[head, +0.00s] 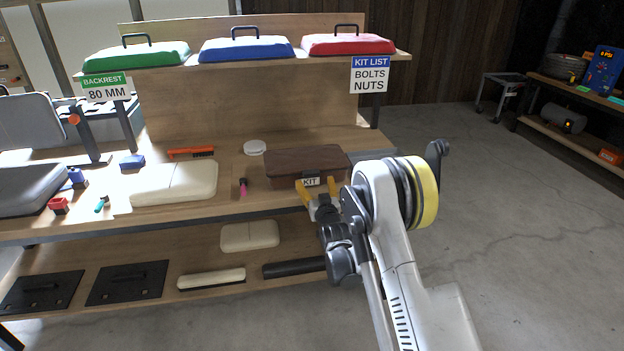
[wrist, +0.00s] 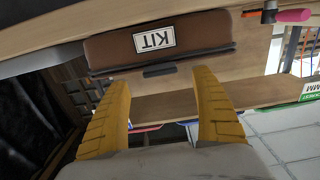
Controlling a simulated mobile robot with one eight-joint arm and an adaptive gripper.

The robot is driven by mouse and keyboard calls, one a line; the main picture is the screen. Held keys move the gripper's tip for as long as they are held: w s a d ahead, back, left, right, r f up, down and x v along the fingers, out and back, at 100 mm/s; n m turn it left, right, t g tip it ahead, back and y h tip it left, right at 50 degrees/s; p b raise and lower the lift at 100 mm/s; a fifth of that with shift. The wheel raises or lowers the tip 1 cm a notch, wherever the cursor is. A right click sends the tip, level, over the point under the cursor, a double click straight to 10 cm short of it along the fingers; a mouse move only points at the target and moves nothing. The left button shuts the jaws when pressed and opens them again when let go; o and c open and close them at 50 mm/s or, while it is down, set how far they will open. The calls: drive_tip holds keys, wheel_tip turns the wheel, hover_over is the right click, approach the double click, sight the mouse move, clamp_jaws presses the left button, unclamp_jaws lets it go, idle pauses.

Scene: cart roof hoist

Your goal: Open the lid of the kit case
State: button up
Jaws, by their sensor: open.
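The kit case (head: 300,163) is a brown box with a white KIT label on its front, near the right end of the workbench. Its lid looks closed. In the wrist view the case (wrist: 197,33) lies ahead of the fingertips, with a dark bar-like piece (wrist: 160,71) by its edge under the label. My gripper (head: 319,188) is at the front of the case, its yellow fingers apart on either side of the label. In the wrist view my gripper (wrist: 160,85) is open with nothing between the fingers. I cannot tell whether a fingertip touches the case.
A pink-tipped tool (head: 243,187), a white round lid (head: 254,147) and a cream cushion (head: 174,183) lie left of the case on the bench (head: 225,201). Green, blue and red lids stand on the upper shelf (head: 400,55). A KIT LIST sign (head: 369,75) hangs above.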

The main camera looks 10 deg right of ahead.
sight(312, 176)
drive_tip(key=w+b, duration=0.1)
drive_tip(key=w, duration=0.4)
drive_tip(key=shift+w, duration=0.25)
